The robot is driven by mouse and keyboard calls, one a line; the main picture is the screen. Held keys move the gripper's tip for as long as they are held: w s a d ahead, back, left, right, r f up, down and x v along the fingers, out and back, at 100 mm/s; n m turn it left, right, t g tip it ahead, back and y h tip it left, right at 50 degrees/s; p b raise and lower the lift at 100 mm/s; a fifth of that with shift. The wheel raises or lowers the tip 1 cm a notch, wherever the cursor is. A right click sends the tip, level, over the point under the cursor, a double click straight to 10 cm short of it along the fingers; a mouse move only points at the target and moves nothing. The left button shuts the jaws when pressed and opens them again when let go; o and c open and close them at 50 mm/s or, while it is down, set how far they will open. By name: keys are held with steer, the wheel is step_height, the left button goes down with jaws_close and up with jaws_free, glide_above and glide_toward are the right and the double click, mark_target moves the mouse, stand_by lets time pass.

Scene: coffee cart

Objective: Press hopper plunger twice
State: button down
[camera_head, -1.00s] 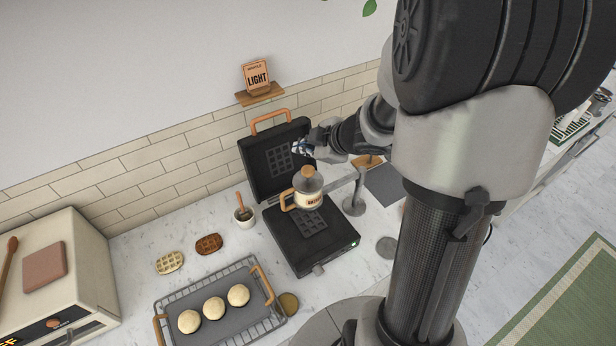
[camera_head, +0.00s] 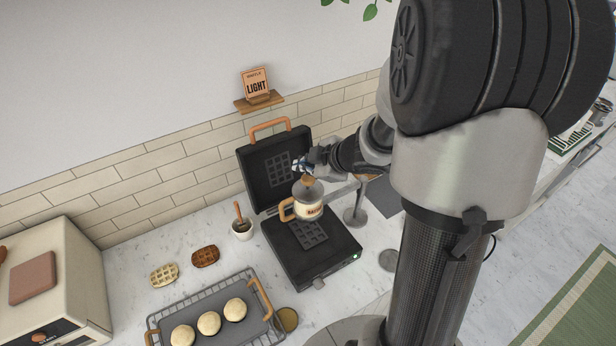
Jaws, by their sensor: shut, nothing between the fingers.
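The batter hopper (camera_head: 306,208) is a cream canister with a grey lid and a wooden side handle. It is held on a stand arm over the open waffle iron (camera_head: 316,262). My gripper (camera_head: 303,167) is shut and empty, right at the top of the hopper. Whether it touches the plunger I cannot tell.
The waffle iron's raised lid (camera_head: 275,165) stands behind the hopper. The stand post (camera_head: 356,206) is at its right. A small pot with a brush (camera_head: 242,228), two waffles and a wire tray (camera_head: 264,338) of dough balls lie left. A LIGHT sign (camera_head: 257,84) sits on a shelf.

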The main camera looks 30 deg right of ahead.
mark_target(306, 180)
stand_by(0.8)
steer(key=shift+f, duration=0.45)
steer(key=shift+f+b, duration=0.75)
steer(key=shift+b, duration=0.05)
stand_by(0.5)
steer(key=shift+r, duration=0.1)
steer(key=shift+r+p, duration=1.1)
steer(key=shift+p, duration=0.2)
step_height(306, 180, up, 5)
steer(key=p, duration=0.5)
stand_by(1.6)
